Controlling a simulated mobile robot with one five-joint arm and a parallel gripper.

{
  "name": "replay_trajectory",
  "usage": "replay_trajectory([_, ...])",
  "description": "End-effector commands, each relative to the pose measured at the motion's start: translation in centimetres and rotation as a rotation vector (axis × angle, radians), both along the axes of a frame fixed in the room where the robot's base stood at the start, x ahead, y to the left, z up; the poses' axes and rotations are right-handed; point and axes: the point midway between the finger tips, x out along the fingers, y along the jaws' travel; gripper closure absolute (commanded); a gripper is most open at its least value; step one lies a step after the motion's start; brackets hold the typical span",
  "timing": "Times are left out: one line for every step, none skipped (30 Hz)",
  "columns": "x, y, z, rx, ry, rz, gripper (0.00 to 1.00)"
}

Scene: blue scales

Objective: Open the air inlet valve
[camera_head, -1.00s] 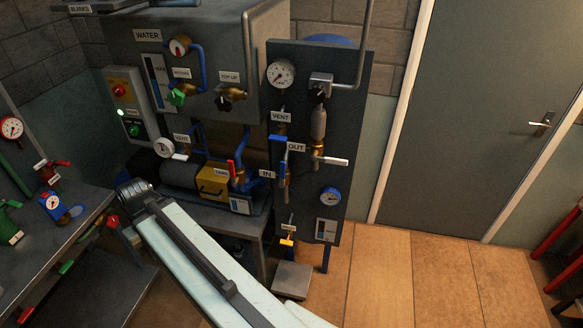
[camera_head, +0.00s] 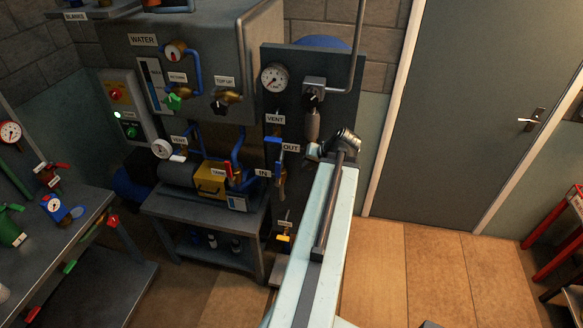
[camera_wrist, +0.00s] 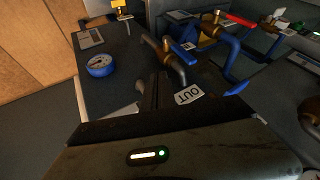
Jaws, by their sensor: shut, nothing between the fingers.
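The inlet valve, marked by the IN label (camera_head: 263,173), has a blue lever handle (camera_head: 278,153) that stands upright on the dark panel. In the wrist view a blue handle (camera_wrist: 182,54) shows on a brass-coloured valve, just beyond my fingers. My gripper (camera_wrist: 155,92) is shut and empty, in front of the panel beside the OUT label (camera_wrist: 188,95). I cannot tell whether the fingers touch the handle. In the head view my arm covers the lower right of the panel, and my fingers are hard to make out.
The OUT label (camera_head: 290,148) is close to my arm. A yellow-handled valve (camera_head: 283,238) is below. A red-handled valve (camera_head: 232,171) is to the left.

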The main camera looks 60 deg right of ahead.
Motion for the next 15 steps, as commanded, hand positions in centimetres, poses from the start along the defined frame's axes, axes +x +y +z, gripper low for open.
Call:
replay_trajectory([0.3,-0.1,-0.8,0.000,0.001,0.001,1.00])
replay_trajectory([0.6,-0.2,-1.2,0.000,0.001,0.002,1.00])
replay_trajectory([0.9,-0.4,-1.8,-0.001,0.000,0.003,1.00])
replay_trajectory([1.2,-0.5,-2.4,-0.001,0.000,0.003,1.00])
replay_trajectory([1.6,-0.7,-2.9,-0.001,0.000,0.003,1.00])
replay_trajectory([2.1,-0.9,-3.7,0.000,0.000,0.002,1.00])
replay_trajectory([2.5,-1.1,-4.3,0.000,0.000,0.002,1.00])
replay_trajectory([2.9,-1.2,-4.8,-0.001,0.000,0.003,1.00])
replay_trajectory([3.4,-1.4,-5.6,-0.001,0.000,0.003,1.00])
replay_trajectory([3.8,-1.6,-6.1,0.000,0.001,0.004,1.00])
replay_trajectory([4.2,-1.7,-6.6,0.001,0.001,0.003,1.00])
replay_trajectory([4.7,-1.9,-7.3,0.000,0.001,0.002,1.00])
replay_trajectory([5.1,-2.0,-7.8,0.000,0.002,0.003,1.00])
replay_trajectory([5.4,-2.2,-8.3,0.000,0.002,0.003,1.00])
replay_trajectory([5.8,-2.4,-8.8,0.000,0.002,0.003,1.00])
